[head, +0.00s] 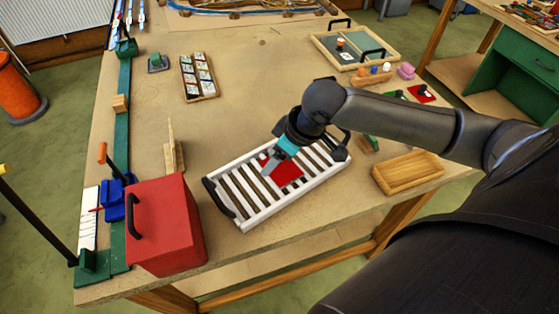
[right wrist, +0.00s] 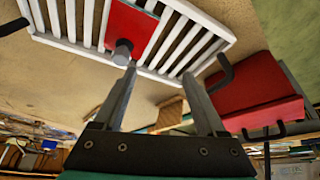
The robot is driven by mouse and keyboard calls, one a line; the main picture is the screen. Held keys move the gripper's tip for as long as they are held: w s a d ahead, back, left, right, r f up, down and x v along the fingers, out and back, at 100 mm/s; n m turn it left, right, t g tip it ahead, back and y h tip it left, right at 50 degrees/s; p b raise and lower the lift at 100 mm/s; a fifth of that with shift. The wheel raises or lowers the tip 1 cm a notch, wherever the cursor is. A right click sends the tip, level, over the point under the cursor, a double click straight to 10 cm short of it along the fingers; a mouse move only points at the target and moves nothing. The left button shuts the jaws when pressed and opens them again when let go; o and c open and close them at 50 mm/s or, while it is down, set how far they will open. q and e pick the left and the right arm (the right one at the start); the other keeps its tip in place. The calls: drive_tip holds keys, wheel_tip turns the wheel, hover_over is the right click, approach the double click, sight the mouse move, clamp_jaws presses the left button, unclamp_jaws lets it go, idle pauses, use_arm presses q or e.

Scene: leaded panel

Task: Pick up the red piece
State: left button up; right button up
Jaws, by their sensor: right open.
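The red piece (head: 290,174) is a flat red panel on a white slatted rack (head: 243,222) with black end handles in the head view. My right gripper (head: 276,164) is over it and partly covers it. In the right wrist view the red piece (right wrist: 128,24) lies on the white slats and has a grey knob (right wrist: 122,52) near its edge. My right gripper (right wrist: 160,75) is open and empty there. The knob shows just beyond the tip of the left-hand finger, not between the fingers; I cannot tell whether they touch. My left gripper is not in view.
A red box (head: 170,235) with a black handle stands left of the rack. An empty wooden tray (head: 410,172) is at the right. A rack of small samples (head: 198,76) and a handled grey board (head: 335,50) lie farther back.

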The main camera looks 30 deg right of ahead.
drive_tip(key=w+d+r+m, duration=0.1)
drive_tip(key=w+d+r, duration=0.1)
drive_tip(key=d+r, duration=0.35)
hover_over(282, 165)
drive_tip(key=shift+m+h, duration=0.3)
drive_tip(key=f+b, duration=0.1)
drive_tip(key=f, duration=0.8)
drive_tip(key=shift+s+f, duration=0.2)
drive_tip(key=shift+b+x, duration=0.3)
drive_tip(key=shift+x, duration=2.4)
drive_tip(key=shift+w+a+r, duration=0.1)
drive_tip(key=shift+w+a, duration=0.05)
clamp_jaws()
